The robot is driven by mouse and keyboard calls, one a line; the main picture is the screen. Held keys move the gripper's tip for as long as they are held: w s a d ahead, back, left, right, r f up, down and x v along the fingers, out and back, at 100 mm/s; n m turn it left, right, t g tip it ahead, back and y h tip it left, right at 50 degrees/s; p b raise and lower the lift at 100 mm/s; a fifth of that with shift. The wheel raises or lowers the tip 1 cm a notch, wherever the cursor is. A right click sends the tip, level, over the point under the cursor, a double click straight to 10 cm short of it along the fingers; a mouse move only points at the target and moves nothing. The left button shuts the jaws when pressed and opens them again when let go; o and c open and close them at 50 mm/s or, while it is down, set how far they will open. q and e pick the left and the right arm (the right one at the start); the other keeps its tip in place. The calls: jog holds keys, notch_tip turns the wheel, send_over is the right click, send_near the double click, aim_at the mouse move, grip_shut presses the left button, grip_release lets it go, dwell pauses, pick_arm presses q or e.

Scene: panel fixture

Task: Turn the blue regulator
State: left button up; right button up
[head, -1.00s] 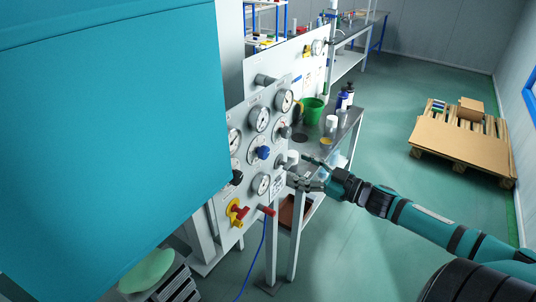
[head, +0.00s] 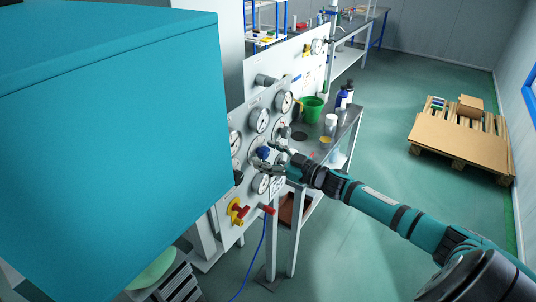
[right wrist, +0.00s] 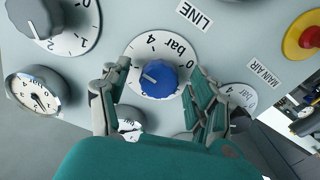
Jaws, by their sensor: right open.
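The blue regulator (head: 263,153) is a blue knob on a white round dial marked in bar, on the grey panel (head: 250,200). In the right wrist view the blue knob (right wrist: 159,79) lies ahead, between the fingers. My right gripper (head: 270,160) is at the panel, just at the knob in the head view. In the right wrist view the right gripper (right wrist: 155,92) is open, with one finger on each side of the knob; I cannot tell whether either touches it. My left gripper is not in view.
Several gauges (head: 259,120) surround the knob. A yellow and red valve (head: 237,211) and a red handle (head: 267,209) stick out below. A bench with a green bucket (head: 312,109) and bottles (head: 346,91) stands behind. A large teal box (head: 120,150) hides the left side.

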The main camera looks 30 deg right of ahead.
jog(key=c, duration=1.1)
jog(key=shift+c, duration=0.2)
jog(key=shift+n, duration=0.5)
jog(key=n+b, duration=0.1)
jog(key=n, duration=0.2)
jog(key=shift+n, duration=0.4)
jog(key=n+b, duration=0.2)
jog(key=n, duration=0.2)
jog(key=shift+d+n, duration=0.1)
jog(key=shift+n, duration=0.2)
jog(key=n+b, duration=0.3)
jog(key=n, duration=0.2)
jog(key=shift+f, duration=0.1)
jog(key=shift+n+b, duration=0.95)
jog(key=shift+n, duration=1.25)
